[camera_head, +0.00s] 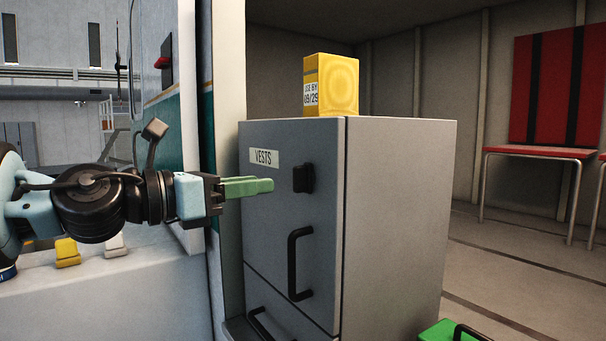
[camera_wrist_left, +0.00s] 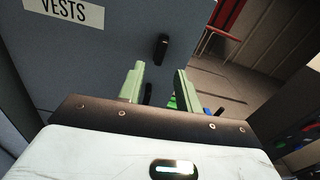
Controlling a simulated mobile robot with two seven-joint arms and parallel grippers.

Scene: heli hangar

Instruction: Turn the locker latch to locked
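The grey locker (camera_head: 395,220) has a white VESTS label (camera_head: 264,157) on its front. Its black latch (camera_head: 303,178) sits on the upper door, right of the label, and looks upright. It also shows in the left wrist view as a black upright knob (camera_wrist_left: 161,49) above the fingers. My left gripper (camera_head: 262,186) points its green fingers at the door, left of the latch and apart from it. In the left wrist view the fingers (camera_wrist_left: 161,78) are spread with nothing between them. My right gripper is not in view.
A black door handle (camera_head: 298,263) sticks out below the latch, and a lower handle (camera_head: 260,326) is under it. A yellow box (camera_head: 331,85) stands on the locker. A green case (camera_head: 450,331) lies at the lower right. A red-seated bench (camera_head: 540,152) is behind.

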